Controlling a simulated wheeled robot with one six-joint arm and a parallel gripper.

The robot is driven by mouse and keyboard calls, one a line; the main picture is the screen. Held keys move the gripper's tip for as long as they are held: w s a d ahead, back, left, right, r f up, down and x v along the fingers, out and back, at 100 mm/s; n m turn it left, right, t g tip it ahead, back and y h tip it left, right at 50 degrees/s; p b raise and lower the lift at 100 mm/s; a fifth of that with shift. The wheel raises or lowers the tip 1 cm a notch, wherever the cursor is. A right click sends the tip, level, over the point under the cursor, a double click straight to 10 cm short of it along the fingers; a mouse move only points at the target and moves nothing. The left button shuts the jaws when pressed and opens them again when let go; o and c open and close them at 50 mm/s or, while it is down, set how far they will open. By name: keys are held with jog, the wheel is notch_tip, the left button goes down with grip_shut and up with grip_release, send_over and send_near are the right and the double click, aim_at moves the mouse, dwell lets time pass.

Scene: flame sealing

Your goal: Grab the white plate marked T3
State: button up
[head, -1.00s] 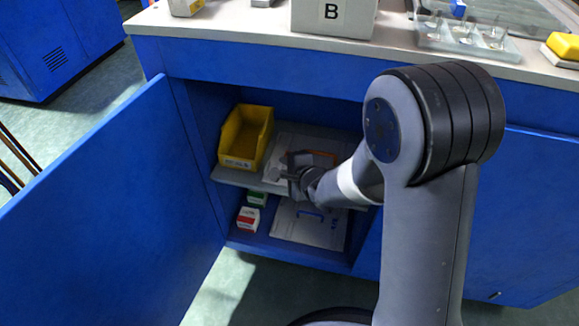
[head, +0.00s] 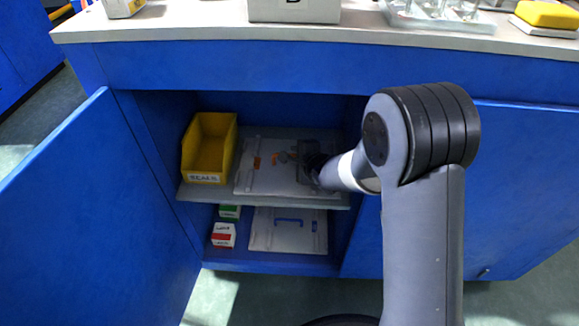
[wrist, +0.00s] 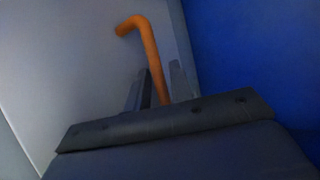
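A white plate (head: 245,184) lies on the cabinet's upper shelf, with orange parts on top of it. Its bent orange handle (wrist: 153,62) shows large in the wrist view. My gripper (head: 290,157) reaches in over the right part of the plate, low above it. In the wrist view the two fingers of my gripper (wrist: 160,88) stand on either side of the handle, close to it. I cannot tell whether they press on it. A second white plate (head: 263,236) with a blue handle lies on the lower shelf. No T3 mark is readable on either plate.
A yellow bin (head: 188,155) stands left of the plate on the upper shelf (head: 225,194). Small red-and-white and green-and-white boxes (head: 223,235) sit below. The blue door (head: 85,210) is open at the left. The cabinet's blue wall (wrist: 245,55) is close on the wrist view's right.

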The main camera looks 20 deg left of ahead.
jog(key=shift+c, duration=0.4)
grip_shut()
jog(key=shift+r, duration=0.15)
